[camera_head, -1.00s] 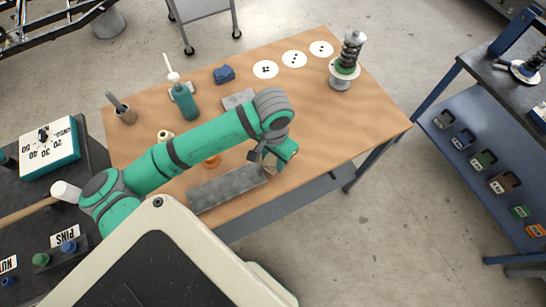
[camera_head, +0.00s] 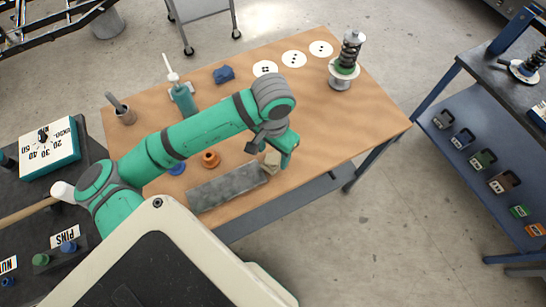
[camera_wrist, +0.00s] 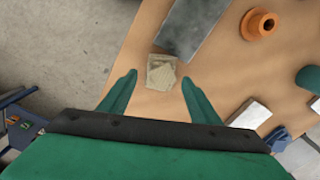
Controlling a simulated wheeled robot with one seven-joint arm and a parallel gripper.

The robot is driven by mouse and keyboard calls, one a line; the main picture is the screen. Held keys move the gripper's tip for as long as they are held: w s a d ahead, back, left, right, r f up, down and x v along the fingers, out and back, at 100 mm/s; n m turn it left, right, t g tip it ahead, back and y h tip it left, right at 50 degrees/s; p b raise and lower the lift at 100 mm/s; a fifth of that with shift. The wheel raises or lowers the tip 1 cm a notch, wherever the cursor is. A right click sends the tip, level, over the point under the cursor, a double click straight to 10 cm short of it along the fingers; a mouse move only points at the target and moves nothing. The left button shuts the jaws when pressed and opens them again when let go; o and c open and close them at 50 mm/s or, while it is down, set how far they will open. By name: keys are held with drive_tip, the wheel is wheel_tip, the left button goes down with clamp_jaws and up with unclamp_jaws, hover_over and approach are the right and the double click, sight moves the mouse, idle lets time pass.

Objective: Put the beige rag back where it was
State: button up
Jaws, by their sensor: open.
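The beige rag (camera_head: 271,162) lies on the wooden table near its front edge, just right of the long grey block's end. In the wrist view the rag (camera_wrist: 161,72) looks like a small, folded, square pad lying on bare wood. My gripper (camera_wrist: 158,86) is open, with its two green fingers apart. In that view the rag shows between and a little beyond the fingertips, and nothing is held. In the head view my gripper (camera_head: 278,158) is above and beside the rag, hiding part of it. Contact between them cannot be told.
The grey block (camera_head: 228,187) lies along the front edge. The table's right part is mostly clear.

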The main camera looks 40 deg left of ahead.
sight(273, 161)
wheel_tip(273, 161, up, 8)
idle(0.8)
